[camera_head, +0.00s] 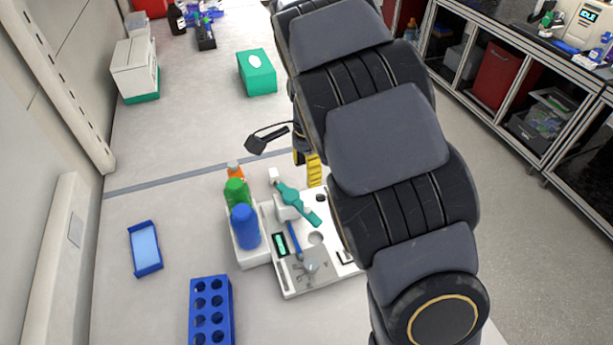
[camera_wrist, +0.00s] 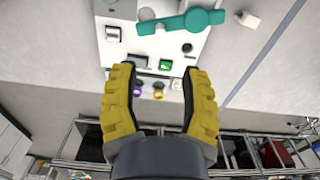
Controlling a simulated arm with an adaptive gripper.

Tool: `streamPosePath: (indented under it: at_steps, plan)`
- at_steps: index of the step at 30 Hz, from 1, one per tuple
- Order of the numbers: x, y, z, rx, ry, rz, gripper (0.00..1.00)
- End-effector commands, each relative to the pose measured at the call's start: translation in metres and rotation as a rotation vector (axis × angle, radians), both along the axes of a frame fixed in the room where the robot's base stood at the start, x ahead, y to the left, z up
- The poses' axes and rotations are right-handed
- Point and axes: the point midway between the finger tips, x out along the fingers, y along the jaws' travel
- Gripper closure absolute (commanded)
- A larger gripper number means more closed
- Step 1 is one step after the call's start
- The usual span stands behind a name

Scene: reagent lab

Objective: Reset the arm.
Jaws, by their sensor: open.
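My gripper (camera_wrist: 160,72) shows in the wrist view with its two ribbed yellow fingers spread apart and nothing between the tips. In the head view only a yellow finger part of my gripper (camera_head: 314,170) shows beside my dark arm, which hides the rest. The gripper is at the far edge of a white equipment tray (camera_head: 308,283). A teal tool (camera_head: 298,203) lies across a white holder on that tray. The teal tool also shows in the wrist view (camera_wrist: 195,20), beyond the fingertips.
Bottles with blue (camera_head: 245,226), green (camera_head: 236,191) and orange (camera_head: 235,169) colouring stand in a white holder left of the tray. A blue tube rack (camera_head: 210,312) and a blue shallow tray (camera_head: 145,248) are nearer left. A green box (camera_head: 257,72) stands farther back.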

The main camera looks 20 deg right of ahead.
Motion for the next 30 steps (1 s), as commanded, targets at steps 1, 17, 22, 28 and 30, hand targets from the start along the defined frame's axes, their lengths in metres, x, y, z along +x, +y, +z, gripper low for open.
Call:
streamPosePath:
  at_steps: [1, 17, 22, 28, 30]
  plan:
    - [0.000, 0.000, 0.001, 0.000, 0.001, 0.000, 0.55]
    - [-0.009, 0.002, 0.009, -0.003, 0.003, 0.045, 0.55]
    - [-0.055, 0.012, 0.042, -0.005, 0.022, 0.269, 0.55]
    - [-0.139, 0.033, 0.076, 0.026, 0.062, 0.675, 0.55]
    - [-0.169, 0.040, 0.082, 0.044, 0.073, 0.828, 0.55]
